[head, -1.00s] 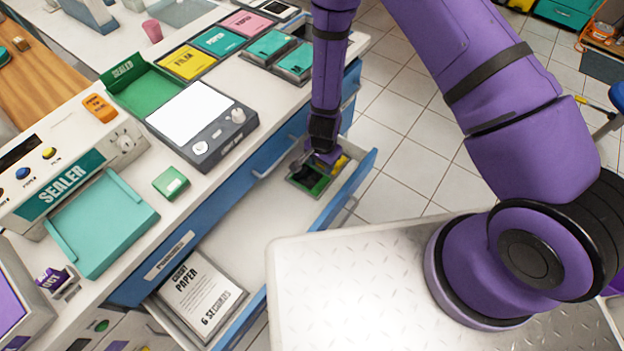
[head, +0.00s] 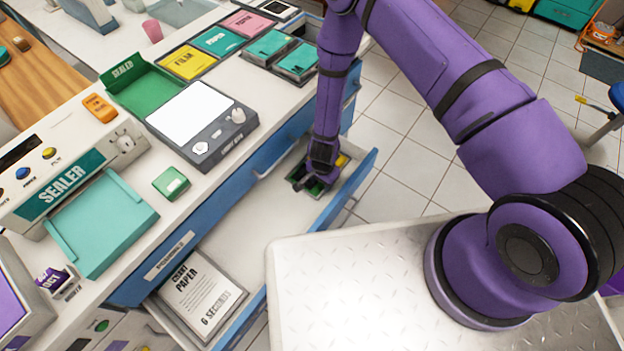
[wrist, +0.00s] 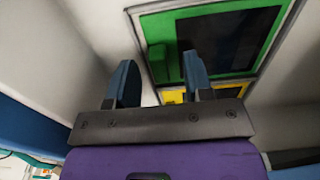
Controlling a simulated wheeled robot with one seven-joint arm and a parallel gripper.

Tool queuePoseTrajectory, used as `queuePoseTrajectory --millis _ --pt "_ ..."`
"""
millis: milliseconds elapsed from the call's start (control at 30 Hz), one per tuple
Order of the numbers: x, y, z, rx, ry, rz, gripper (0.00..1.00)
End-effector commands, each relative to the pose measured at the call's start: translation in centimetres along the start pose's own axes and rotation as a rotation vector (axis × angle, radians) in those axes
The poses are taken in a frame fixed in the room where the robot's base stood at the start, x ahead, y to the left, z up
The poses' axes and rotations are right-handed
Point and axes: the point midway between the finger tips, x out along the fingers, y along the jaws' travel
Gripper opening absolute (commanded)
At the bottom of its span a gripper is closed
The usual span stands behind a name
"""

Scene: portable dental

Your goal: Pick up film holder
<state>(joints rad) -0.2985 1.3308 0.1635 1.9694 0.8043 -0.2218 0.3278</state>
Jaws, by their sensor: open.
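A green holder with a dark panel and a raised green block (wrist: 157,62) lies in a grey tray in the open drawer. A yellow piece (wrist: 172,97) lies beside it. No label shows on either, so I cannot tell for sure which is the film holder. In the head view my gripper (head: 308,183) is low in the drawer over the green holder (head: 314,189) and hides much of it; some yellow (head: 342,160) shows beside it. In the wrist view my gripper (wrist: 160,75) is open, its fingers apart with nothing held between them.
The drawer's blue front (head: 350,190) and the blue counter side (head: 270,150) bound the space around my gripper. A light box (head: 200,120) and a sealer (head: 60,180) stand on the counter.

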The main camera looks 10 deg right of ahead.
Motion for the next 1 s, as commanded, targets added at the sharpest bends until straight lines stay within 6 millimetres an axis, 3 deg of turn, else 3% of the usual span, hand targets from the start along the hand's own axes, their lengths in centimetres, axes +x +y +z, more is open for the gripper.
queuePoseTrajectory --millis 300,367,500,533,1000 --pt "0.47 -0.03 -0.02 0.0 0.0 -0.001 0.47" --pt "0.47 -0.03 -0.02 0.0 0.0 -0.001 0.35" --pt "0.46 -0.03 -0.02 0.0 0.0 -0.001 0.03" --pt "0.46 -0.03 -0.02 0.0 0.0 -0.001 0.0" --pt "-0.29 -0.06 -0.03 -0.001 0.0 -0.001 0.0"
